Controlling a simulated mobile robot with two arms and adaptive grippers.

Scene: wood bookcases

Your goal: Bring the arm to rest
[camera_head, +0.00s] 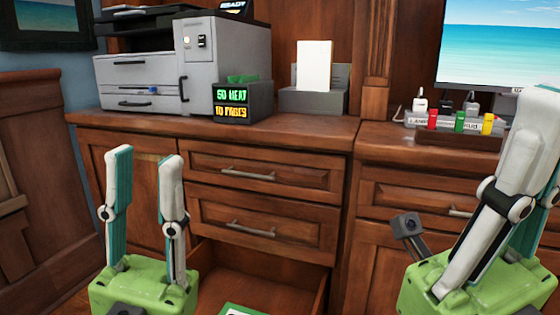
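My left gripper (144,158) is in the lower left of the head view. Its two white fingers with teal pads stand upright and apart, with nothing between them. My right gripper (525,130) is at the right edge, its fingers pointing up. One finger largely hides the other and the edge of the picture cuts them off, so its opening is unclear. No held object shows in it.
An open lower drawer (262,290) juts out between my grippers, with a green item (238,310) inside. The wooden cabinet top (180,124) carries a printer (140,75), a sign box (240,105) and a paper holder (313,98). A labelled tray (455,136) and monitor (490,45) stand right.

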